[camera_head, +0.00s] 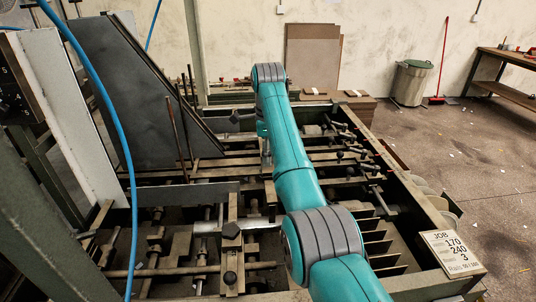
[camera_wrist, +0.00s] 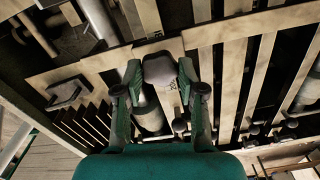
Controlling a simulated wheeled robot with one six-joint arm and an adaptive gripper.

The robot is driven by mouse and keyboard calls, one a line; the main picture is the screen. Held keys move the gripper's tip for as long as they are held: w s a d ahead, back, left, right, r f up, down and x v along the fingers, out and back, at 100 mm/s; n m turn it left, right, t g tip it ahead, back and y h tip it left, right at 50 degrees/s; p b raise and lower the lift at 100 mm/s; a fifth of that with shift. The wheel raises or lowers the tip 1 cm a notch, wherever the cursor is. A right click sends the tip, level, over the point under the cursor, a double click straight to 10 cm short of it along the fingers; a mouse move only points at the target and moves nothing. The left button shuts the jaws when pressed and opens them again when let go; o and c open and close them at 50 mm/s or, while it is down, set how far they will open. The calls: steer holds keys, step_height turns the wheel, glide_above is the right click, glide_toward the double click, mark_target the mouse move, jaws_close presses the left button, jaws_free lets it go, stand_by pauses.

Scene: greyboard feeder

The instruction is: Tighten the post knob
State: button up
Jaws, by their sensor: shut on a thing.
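The post knob (camera_wrist: 160,67) is a dark, lobed knob at the upper middle of the wrist view. My gripper (camera_wrist: 160,80) has its two green fingers on either side of it, with the tips closed against its sides. A pale bar and a grey metal cylinder (camera_wrist: 148,112) lie behind and below the knob. In the camera_head view my teal arm reaches over the feeder frame (camera_head: 400,285), and the arm largely hides the gripper and the held knob.
Other dark knobs stand on the feeder, such as one at the front left (camera_head: 231,230) and another in the wrist view (camera_wrist: 66,92). A tall dark slanted plate (camera_head: 125,95) rises at left. A blue hose (camera_head: 118,140) hangs in front. A job card (camera_head: 453,251) is at the front right.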

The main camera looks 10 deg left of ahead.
steer(key=shift+m, duration=0.3)
steer(key=o, duration=1.1)
steer(key=shift+o, duration=0.2)
